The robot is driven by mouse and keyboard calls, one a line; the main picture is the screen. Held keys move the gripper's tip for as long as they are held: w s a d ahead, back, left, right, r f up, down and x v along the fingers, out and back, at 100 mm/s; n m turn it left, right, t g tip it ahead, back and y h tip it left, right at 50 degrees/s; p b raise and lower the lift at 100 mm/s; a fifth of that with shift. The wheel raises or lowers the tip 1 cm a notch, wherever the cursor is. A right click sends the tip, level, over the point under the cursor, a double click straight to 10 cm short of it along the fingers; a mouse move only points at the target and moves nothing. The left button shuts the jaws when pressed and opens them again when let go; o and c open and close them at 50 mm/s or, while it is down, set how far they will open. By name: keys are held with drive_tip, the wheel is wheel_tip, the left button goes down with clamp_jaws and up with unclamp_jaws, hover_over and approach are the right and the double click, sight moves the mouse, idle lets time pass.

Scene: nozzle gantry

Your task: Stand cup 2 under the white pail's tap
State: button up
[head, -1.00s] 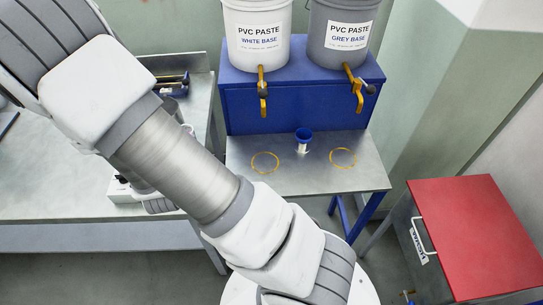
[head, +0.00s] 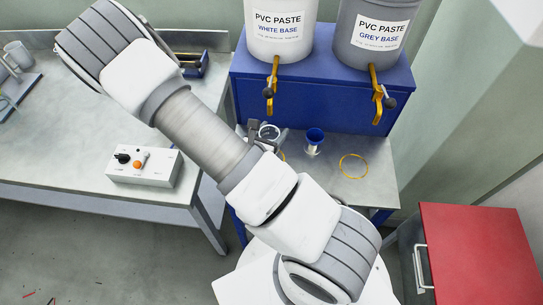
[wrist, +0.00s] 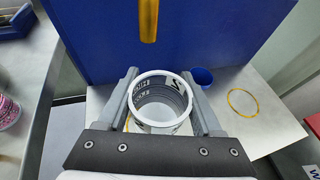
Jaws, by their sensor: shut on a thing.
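My gripper (wrist: 160,76) is shut on a white-rimmed cup (wrist: 163,101); its number is not readable. The cup is upright and its open mouth faces up. In the head view the cup (head: 269,131) is on the left of the small steel table (head: 365,185), below the white pail (head: 280,35) and its yellow tap (head: 270,88). The tap also shows at the top of the wrist view (wrist: 148,20). A yellow ring (head: 282,156) on the table is mostly hidden by my arm and the cup. I cannot tell whether the cup touches the table.
A blue cup (head: 315,139) stands right of the held cup. A second yellow ring (head: 354,166) lies empty under the grey pail's tap (head: 379,97). The blue stand (head: 325,95) backs the table. A control box (head: 144,166) sits on the left bench; a red-topped cabinet (head: 475,250) is at right.

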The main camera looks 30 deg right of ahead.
drive_tip(key=s+d+f+m+g+h, duration=0.1)
drive_tip(key=s+d+m+g+h, duration=0.15)
drive_tip(key=s+d, duration=0.45)
drive_tip(key=w+a+f+b, duration=0.2)
drive_tip(key=w+f+b, duration=0.2)
drive_tip(key=b, duration=1.2)
drive_tip(key=shift+w+a+f+y, duration=0.25)
drive_tip(key=shift+w+y, duration=0.1)
drive_tip(key=shift+w, duration=0.6)
drive_tip(key=b, duration=0.3)
drive_tip(key=shift+f+m+g, duration=0.25)
drive_tip(key=w, duration=0.1)
drive_tip(key=w+a+f, duration=0.1)
drive_tip(key=w, duration=0.1)
drive_tip(key=w+a+f, duration=0.1)
drive_tip(key=shift+w+f, duration=0.15)
drive_tip(key=shift+w, duration=0.05)
wheel_tip(320, 180, down, 4)
drive_tip(key=b, duration=0.3)
drive_tip(key=shift+b, duration=0.35)
